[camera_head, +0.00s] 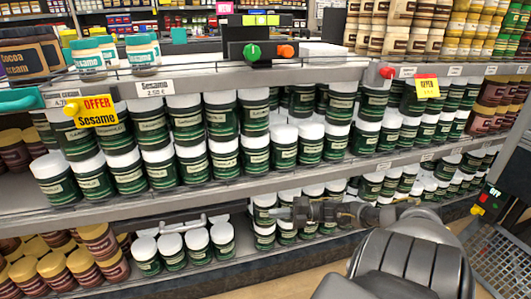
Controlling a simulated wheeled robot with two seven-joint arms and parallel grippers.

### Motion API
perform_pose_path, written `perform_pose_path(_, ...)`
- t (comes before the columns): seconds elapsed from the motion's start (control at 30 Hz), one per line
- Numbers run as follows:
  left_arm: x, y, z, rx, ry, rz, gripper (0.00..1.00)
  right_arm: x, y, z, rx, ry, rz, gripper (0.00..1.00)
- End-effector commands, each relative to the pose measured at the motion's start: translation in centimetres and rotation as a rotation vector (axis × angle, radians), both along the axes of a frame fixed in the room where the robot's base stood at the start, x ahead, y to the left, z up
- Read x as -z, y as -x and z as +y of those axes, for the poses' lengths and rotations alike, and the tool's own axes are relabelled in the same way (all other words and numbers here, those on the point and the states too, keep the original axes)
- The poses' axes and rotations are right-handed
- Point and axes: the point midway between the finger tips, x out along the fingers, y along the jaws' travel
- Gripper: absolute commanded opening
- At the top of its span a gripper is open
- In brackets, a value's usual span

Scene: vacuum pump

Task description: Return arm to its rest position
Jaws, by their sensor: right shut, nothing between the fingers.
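My right arm comes in from the bottom right, its dark segmented link large in the lower right. Its gripper (284,212) points left, in front of the lower shelf of green jars. The gripper is shut, with nothing between its fingers. It looks clear of the jars, but its exact distance from them is hard to judge. My left gripper is not in view. A black box with a green knob and an orange knob (265,51) sits at the top of the shelf, away from the gripper.
The middle shelf (330,146) holds rows of green jars with white lids. A grey pipe-like bar (170,228) runs below it at left. Brown jars (100,240) stand at lower left. A wire basket (503,258) is at right. Some floor shows beside my arm.

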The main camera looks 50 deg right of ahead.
Motion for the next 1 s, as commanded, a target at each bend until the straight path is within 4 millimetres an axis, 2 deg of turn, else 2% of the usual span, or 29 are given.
perform_pose_path(0.2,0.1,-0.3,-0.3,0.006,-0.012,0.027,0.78,0.0,0.8,-0.7,0.001,0.000,0.000,0.00)
perform_pose_path(0.57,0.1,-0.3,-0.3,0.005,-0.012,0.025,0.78,0.0,0.9,-0.7,0.002,-0.005,0.004,0.00)
perform_pose_path(0.67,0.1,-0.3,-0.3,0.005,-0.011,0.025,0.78,0.3,0.6,-0.9,0.021,-0.041,0.055,0.00)
perform_pose_path(0.7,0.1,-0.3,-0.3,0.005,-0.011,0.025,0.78,0.2,0.2,-0.1,0.021,-0.080,0.090,0.00)
perform_pose_path(0.77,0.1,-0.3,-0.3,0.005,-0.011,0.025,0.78,-0.2,-0.3,2.9,-0.009,-0.163,0.137,0.00)
perform_pose_path(0.87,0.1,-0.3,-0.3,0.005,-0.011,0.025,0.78,-0.2,0.0,9.7,-0.066,-0.344,0.202,0.00)
perform_pose_path(1.0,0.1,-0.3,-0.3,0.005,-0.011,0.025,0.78,-2.4,1.5,20.6,-0.174,-0.637,0.269,0.00)
